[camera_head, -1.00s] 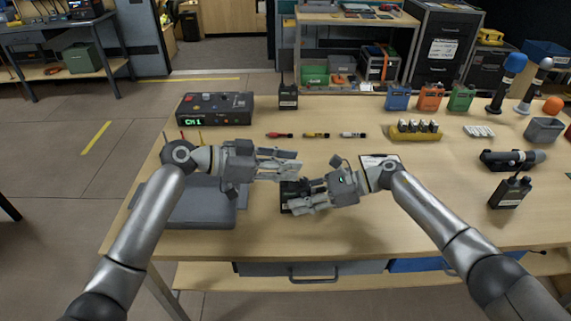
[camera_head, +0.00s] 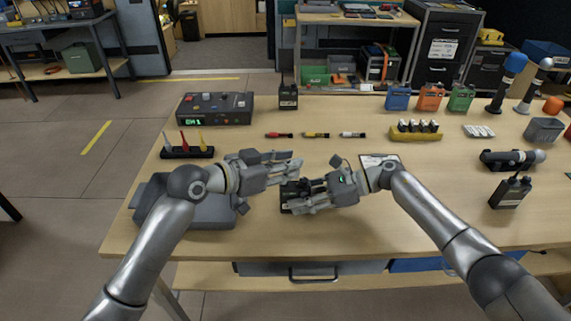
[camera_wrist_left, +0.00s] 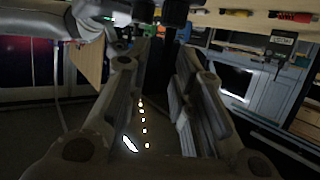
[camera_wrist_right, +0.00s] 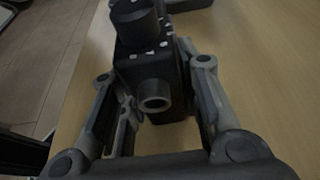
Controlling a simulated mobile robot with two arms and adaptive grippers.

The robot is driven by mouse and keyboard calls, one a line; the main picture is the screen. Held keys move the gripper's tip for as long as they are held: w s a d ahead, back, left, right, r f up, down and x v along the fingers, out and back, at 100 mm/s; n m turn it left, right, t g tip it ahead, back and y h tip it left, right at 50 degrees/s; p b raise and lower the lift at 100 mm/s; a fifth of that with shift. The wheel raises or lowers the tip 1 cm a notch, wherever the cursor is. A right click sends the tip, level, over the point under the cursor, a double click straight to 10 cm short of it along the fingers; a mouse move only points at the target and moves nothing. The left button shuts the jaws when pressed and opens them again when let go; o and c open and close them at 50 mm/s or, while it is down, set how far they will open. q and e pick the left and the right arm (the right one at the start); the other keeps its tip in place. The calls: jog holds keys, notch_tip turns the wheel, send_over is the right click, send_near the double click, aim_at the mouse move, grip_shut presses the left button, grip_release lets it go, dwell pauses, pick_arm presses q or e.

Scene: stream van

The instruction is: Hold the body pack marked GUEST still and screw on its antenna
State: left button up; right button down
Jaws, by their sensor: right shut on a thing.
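A black body pack (camera_head: 287,193) lies near the middle of the bench; its marking is not readable. It also shows in the right wrist view (camera_wrist_right: 151,62), with a round knob and a bare round socket. My right gripper (camera_head: 292,202) is shut on the pack, a finger on each side. My left gripper (camera_head: 297,168) is just above and beyond the pack, its fingers apart; I see nothing clearly held. Three small rods with red, yellow and white parts (camera_head: 316,135) lie behind the grippers. I cannot tell which antenna belongs to this pack.
A rack (camera_head: 187,153) with white, red and yellow upright pieces stands at left, beside a grey case (camera_head: 210,212) under my left arm. A control box (camera_head: 215,108) stands at the back. Other radios stand at the back (camera_head: 288,98) and right (camera_head: 510,192). The front right bench is clear.

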pick_arm(q)
jog(key=shift+n+t+y, duration=1.5)
jog(key=shift+n+y, duration=0.1)
jog(key=shift+n, duration=0.1)
grip_shut()
jog(key=shift+h, duration=0.3)
jog(key=shift+m+g+h, duration=1.1)
jog(key=shift+m+g, duration=0.2)
jog(key=shift+m, duration=0.1)
jog(key=shift+m+g+h, duration=0.4)
jog(key=shift+m+g, duration=0.1)
jog(key=shift+m, duration=0.1)
jog(key=shift+m+g, duration=0.3)
